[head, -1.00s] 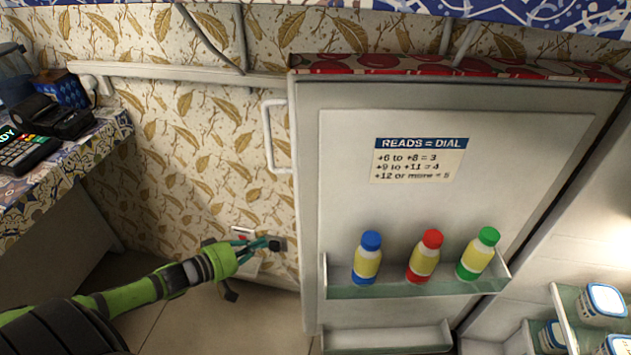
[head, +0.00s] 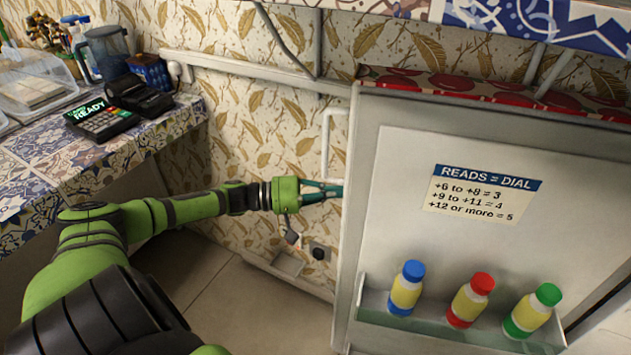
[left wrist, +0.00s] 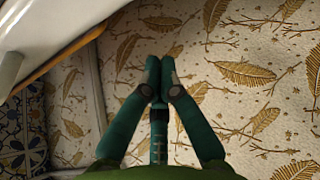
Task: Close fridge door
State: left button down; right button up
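The fridge door (head: 395,180) stands wide open in the head view, its inner face with a dial note and a bottle shelf toward me. Its pale handle (head: 328,150) sticks out past the left edge, on the outer side. My left gripper (head: 338,190) is just left of that edge, below the handle; I cannot tell whether it touches the door. In the left wrist view its fingertips (left wrist: 161,78) are together with nothing between them, in front of patterned wallpaper. A white surface (left wrist: 45,30), seemingly the door, is at upper left there. My right gripper is out of view.
Three bottles, with blue (head: 405,288), red (head: 469,300) and green (head: 532,310) caps, stand in the door shelf. A tiled counter (head: 60,165) with a card terminal (head: 98,120) is at left. Wallpapered wall lies behind my gripper; open floor lies below it.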

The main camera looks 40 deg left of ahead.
pick_arm(q)
jog(key=shift+s+d+p, duration=0.3)
jog(key=shift+s+d, duration=0.3)
jog(key=shift+d, duration=0.2)
jog(key=shift+s+d+p, duration=0.25)
jog(key=shift+s+d, duration=0.3)
jog(key=shift+d, duration=0.2)
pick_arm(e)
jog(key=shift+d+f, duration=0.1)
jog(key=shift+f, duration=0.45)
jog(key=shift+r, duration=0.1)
